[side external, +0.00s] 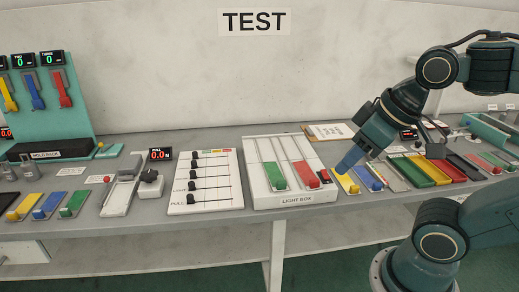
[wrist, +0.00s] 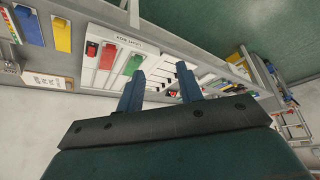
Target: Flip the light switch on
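The white light box (side external: 300,197) stands on the bench, with its label on the front edge. A green slider handle (side external: 276,176), a red slider handle (side external: 306,175) and a small red switch (side external: 324,176) sit near its front. In the wrist view the box is upside down, with the red switch (wrist: 91,48) at its left end and the green handle (wrist: 134,64) by the left fingertip. Whether the switch is on or off I cannot tell. My gripper (side external: 347,163) hovers right of the box; its two blue fingers (wrist: 160,76) are apart, with nothing between them.
A clipboard (side external: 328,131) lies behind. The air above the box is clear.

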